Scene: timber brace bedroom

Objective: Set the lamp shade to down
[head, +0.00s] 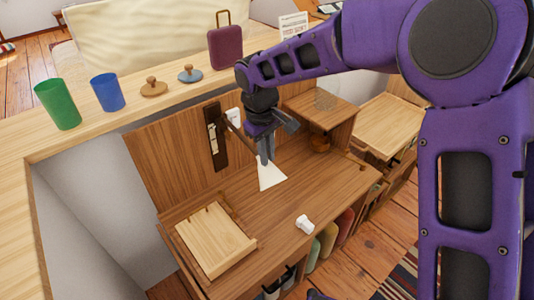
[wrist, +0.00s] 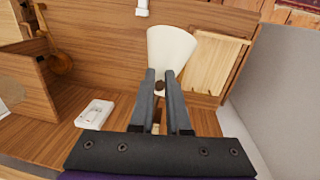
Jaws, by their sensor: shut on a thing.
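The lamp shade (head: 270,179) is a white cone above the wooden desk in the head view. Its narrow end is at my gripper and its wide end flares downward and toward the front. My gripper (head: 265,160) points down and is shut at the narrow end of the shade. In the wrist view the shade (wrist: 171,48) lies just beyond my fingertips (wrist: 160,76), with a small dark round part between the fingers. A dark upright plate (head: 213,150) is on the back panel to the left. The lamp's arm is mostly hidden by my gripper.
A pale wooden tray (head: 214,240) is at the desk's left. A raised wooden box (head: 322,108) stands at the right. Cups and lidded items line the ledge behind. The desk's middle is mostly clear.

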